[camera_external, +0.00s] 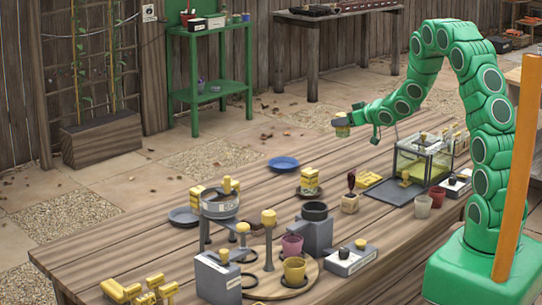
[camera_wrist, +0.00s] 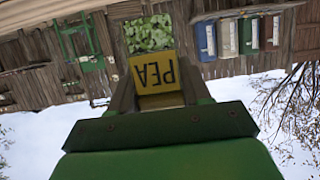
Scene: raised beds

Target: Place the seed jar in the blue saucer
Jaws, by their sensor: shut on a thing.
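My gripper (camera_external: 345,121) is at the end of the green arm, above the far side of the table, and shut on a small jar (camera_external: 342,131). In the wrist view the jar shows a yellow label reading PEA (camera_wrist: 156,74), upside down in the picture, and green contents (camera_wrist: 148,35). The gripper's fingers (camera_wrist: 153,90) are on both sides of it. The blue saucer (camera_external: 283,163) lies flat and empty near the table's far edge, left of and lower in the picture than the jar. The saucer cannot be made out in the wrist view.
A yellow-and-dark jar (camera_external: 309,180) stands on a dark saucer near the blue one. A grey-blue saucer (camera_external: 184,217) lies at the left edge. A glass tank (camera_external: 424,160), cups and a round wooden board (camera_external: 305,285) occupy other parts.

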